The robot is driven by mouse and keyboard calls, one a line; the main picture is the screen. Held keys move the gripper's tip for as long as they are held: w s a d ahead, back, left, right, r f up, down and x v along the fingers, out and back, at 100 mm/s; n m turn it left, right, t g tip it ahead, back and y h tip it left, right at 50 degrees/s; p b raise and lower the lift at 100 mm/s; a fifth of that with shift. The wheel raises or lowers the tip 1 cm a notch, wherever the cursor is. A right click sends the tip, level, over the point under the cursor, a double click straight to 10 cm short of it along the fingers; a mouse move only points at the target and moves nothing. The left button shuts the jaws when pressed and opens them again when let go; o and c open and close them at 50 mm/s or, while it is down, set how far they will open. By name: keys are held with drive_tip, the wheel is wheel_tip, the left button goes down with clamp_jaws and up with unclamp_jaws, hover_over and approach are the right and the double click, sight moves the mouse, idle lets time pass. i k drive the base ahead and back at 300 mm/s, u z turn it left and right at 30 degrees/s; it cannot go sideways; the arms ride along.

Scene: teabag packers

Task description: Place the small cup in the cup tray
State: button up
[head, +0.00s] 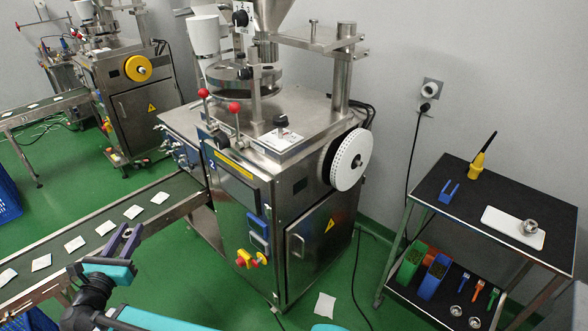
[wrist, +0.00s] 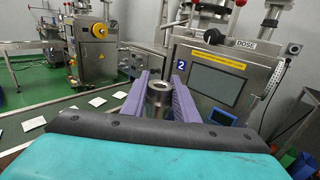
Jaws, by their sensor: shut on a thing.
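A small metal cup (wrist: 158,93) sits between the purple fingers of my gripper (wrist: 158,100) in the wrist view, its round opening facing up. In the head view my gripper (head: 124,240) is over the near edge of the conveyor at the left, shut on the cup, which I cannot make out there. A white tray (head: 500,224) lies on the black top of the cart at the right, far from my gripper. Another metal cup (head: 529,227) stands on its right end.
The packing machine (head: 262,200) stands between my gripper and the cart. White teabags (head: 133,212) lie on the conveyor.

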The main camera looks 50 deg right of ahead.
sight(499, 220)
drive_tip(key=z, duration=0.3)
drive_tip(key=k, duration=0.75)
drive_tip(key=z, duration=0.45)
drive_tip(key=i, duration=0.55)
drive_tip(key=z, duration=0.15)
drive_tip(key=k, duration=0.55)
drive_tip(key=u, duration=0.2)
drive_tip(key=i, duration=0.15)
drive_tip(key=z, duration=0.05)
